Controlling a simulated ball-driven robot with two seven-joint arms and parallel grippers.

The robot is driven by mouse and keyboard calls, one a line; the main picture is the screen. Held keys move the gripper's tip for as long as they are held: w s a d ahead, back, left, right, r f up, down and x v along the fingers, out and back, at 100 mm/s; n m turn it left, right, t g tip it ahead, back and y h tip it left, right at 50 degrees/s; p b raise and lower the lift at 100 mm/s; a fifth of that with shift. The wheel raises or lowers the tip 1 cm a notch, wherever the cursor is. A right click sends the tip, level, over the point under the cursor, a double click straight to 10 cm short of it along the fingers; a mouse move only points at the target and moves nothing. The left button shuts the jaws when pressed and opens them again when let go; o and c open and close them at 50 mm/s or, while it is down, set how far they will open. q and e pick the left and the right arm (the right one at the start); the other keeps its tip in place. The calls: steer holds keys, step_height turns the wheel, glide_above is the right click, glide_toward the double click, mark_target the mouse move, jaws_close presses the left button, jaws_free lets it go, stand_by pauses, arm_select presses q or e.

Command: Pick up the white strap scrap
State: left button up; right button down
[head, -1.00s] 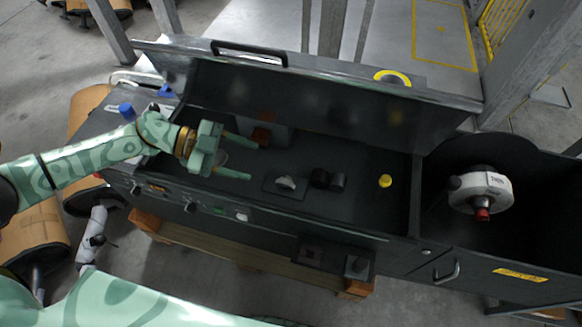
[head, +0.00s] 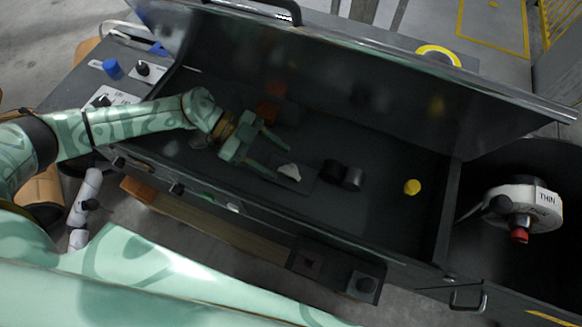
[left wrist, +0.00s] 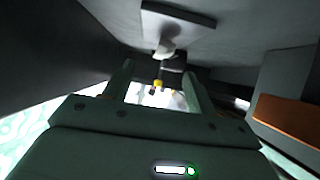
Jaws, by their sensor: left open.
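The white strap scrap (head: 290,172) is a small pale piece lying on a dark square plate (head: 303,185) on the floor of the dark bin. My left gripper (head: 280,164) is open and empty inside the bin, with its two green fingers pointing right. In the head view its fingertips are just left of the scrap. In the left wrist view the scrap (left wrist: 166,48) shows ahead of the gap between the fingers (left wrist: 160,80), toward the picture's top. I cannot tell the exact distance. My right gripper is out of view.
Two dark cylinders (head: 343,174) stand just right of the plate, and a yellow round piece (head: 412,187) lies farther right. The bin's tall back panel (head: 330,85) and its front wall bound the space. A white reel (head: 525,203) is in the right compartment.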

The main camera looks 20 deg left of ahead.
mark_target(290, 168)
arm_select(q)
steer(key=b+x, duration=0.1)
steer(key=x, duration=0.1)
steer(key=b+x, duration=0.1)
steer(key=x, duration=0.1)
steer(key=shift+w+f, duration=0.15)
steer(key=shift+f, duration=0.35)
steer(key=shift+d+b, duration=0.3)
steer(key=shift+d, duration=0.1)
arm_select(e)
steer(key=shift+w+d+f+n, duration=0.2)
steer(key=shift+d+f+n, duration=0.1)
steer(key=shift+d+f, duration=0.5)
arm_select(q)
steer(key=c, duration=1)
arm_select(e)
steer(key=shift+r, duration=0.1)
arm_select(q)
steer(key=shift+r, duration=0.1)
steer(key=shift+c, duration=0.2)
